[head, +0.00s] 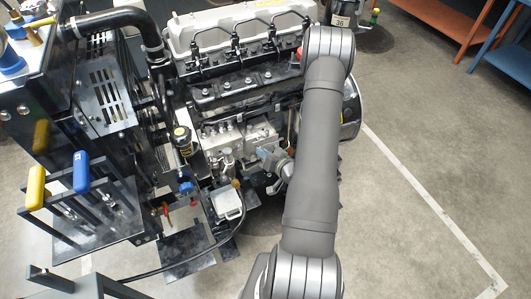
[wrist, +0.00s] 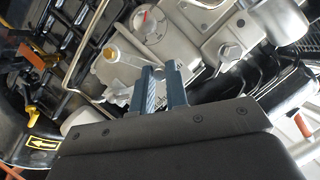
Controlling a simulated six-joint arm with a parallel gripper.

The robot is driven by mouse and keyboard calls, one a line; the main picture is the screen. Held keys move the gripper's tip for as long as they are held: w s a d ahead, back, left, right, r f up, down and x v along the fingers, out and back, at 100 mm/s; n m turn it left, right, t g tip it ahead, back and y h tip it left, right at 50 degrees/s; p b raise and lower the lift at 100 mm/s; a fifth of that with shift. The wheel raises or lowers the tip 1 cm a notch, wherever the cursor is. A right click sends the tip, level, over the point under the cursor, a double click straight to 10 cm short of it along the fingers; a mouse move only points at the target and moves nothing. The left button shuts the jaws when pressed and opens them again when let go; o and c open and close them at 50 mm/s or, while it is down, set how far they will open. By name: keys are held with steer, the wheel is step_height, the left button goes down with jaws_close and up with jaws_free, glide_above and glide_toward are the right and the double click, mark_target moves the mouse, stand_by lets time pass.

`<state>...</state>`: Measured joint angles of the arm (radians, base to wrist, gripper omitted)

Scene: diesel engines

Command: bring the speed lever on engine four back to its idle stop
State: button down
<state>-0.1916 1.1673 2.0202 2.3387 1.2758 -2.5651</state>
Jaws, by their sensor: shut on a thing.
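The engine (head: 232,38), with a pale top cover and black pipework, stands at the centre of the head view. No number four can be read on it. My gripper (head: 268,157) is at the engine's near side, beside the pale pump housing (head: 228,140). In the wrist view, my gripper (wrist: 160,72) has its two blue-grey fingers close together against the metal housing (wrist: 122,68). They are shut on a narrow part, which seems to be the speed lever. The fingers hide most of it, and its stop cannot be made out.
A black control stand (head: 100,215) with a yellow handle (head: 36,187) and a blue handle (head: 81,171) is at the left. A metal pipe (wrist: 88,42) runs close to the fingers. Orange shelving (head: 445,18) stands far right. The floor at the right is clear.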

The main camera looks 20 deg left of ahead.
steer(key=c, duration=1.4)
jaws_free()
steer(key=shift+c, duration=0.2)
steer(key=v, duration=1.7)
steer(key=shift+d, duration=0.15)
steer(key=shift+s, duration=0.1)
steer(key=x, duration=1.6)
